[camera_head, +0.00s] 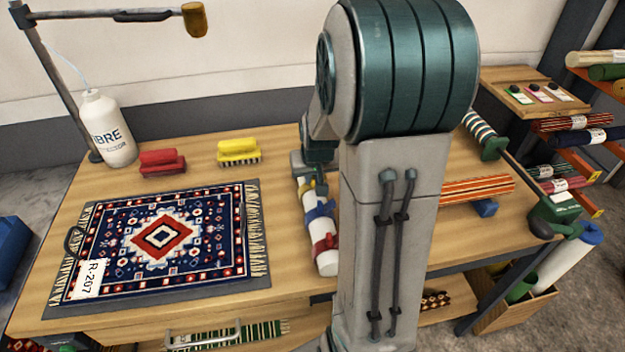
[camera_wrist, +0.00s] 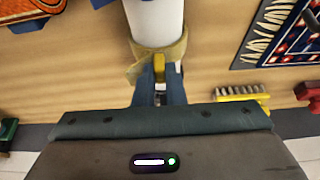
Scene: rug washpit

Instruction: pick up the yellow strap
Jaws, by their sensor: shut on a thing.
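A white roll (camera_head: 327,262) lies on the wooden table beside my arm, with yellow, blue and red straps along it. The yellow strap (camera_wrist: 174,53) is at the roll's end nearest my gripper, looped at the end of the white roll (camera_wrist: 156,20) in the wrist view. My gripper (camera_wrist: 160,78) is shut on the strap's yellow tab. In the head view the yellow strap (camera_head: 319,188) is partly hidden by my gripper and arm. The blue strap (camera_head: 320,212) and the red strap (camera_head: 325,243) are farther along the roll.
A patterned rug (camera_head: 160,240) with a tag lies at left. A red brush (camera_head: 162,162), a yellow brush (camera_head: 238,152) and a white bottle (camera_head: 108,130) stand behind it. A striped orange roll (camera_head: 475,189) lies right of my arm. Bare table lies between rug and white roll.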

